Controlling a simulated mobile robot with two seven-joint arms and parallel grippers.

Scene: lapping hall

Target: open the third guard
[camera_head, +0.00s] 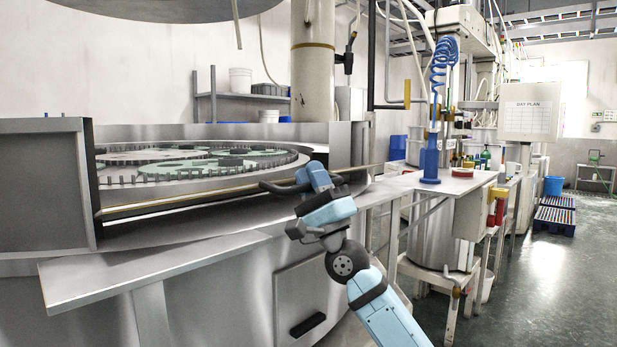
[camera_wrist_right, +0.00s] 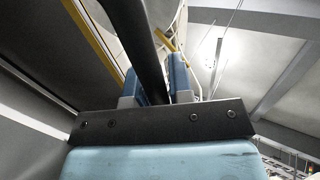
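The lapping machine (camera_head: 200,255) fills the left of the head view, its toothed plate (camera_head: 200,160) showing through an opening. A long brass-coloured edge (camera_head: 170,205) runs across the front of this opening. A black bar handle (camera_head: 275,187) stands out along that edge; I cannot make out the guard panel it belongs to. My right gripper (camera_head: 317,178) is at the handle. In the right wrist view the dark bar (camera_wrist_right: 150,60) passes between my two blue fingers (camera_wrist_right: 155,85), which appear closed on it. My left gripper is not in view.
A grey panel (camera_head: 42,188) stands at the opening's left end. A steel ledge (camera_head: 150,270) juts out in front. A side table (camera_head: 450,182) with a blue coiled hose (camera_head: 441,60) stands right of my arm.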

